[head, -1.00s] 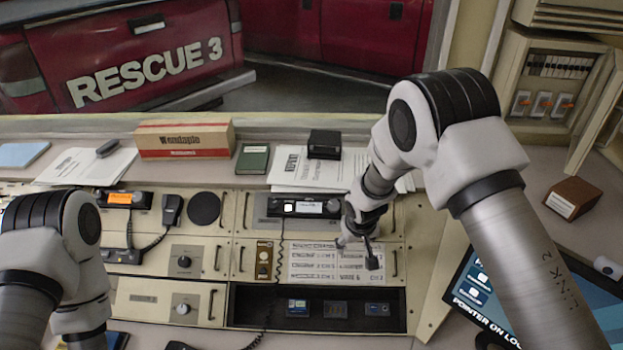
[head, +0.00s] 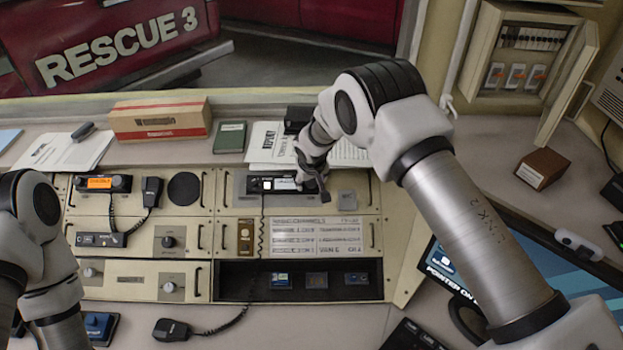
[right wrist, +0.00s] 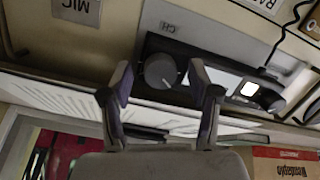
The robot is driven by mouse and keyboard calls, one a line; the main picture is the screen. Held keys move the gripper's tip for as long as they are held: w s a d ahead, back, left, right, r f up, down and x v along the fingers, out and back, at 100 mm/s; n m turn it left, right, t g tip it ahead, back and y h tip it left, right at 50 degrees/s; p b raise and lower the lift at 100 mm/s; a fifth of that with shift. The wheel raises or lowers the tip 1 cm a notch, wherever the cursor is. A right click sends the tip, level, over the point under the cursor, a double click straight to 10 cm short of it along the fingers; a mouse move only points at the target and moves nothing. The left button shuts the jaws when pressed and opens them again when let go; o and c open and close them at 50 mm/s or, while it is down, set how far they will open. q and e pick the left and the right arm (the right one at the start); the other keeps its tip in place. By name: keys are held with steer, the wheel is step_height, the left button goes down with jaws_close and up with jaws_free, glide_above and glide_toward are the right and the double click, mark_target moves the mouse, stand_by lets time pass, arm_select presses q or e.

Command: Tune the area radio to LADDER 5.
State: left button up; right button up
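A black radio (head: 272,184) with a white-lit display is set in the upper right panel of the console. In the right wrist view the radio (right wrist: 215,72) shows upside down, with a round grey knob (right wrist: 160,70) by a "CH" mark. My right gripper (head: 316,187) is at the radio's right end. In the right wrist view its two fingers (right wrist: 161,80) stand apart on either side of the knob, with a gap seeming to show on each side. The display text is too small to read. My left arm is at the left edge; its gripper is out of view.
A printed channel card (head: 315,237) lies below the radio. Another radio (head: 102,183) with an orange display and a handset (head: 151,192) are further left. A coiled cord (head: 262,225) hangs beside the card. Papers and a black box (head: 297,119) lie behind the radio.

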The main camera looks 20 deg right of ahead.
steer(key=c, duration=1)
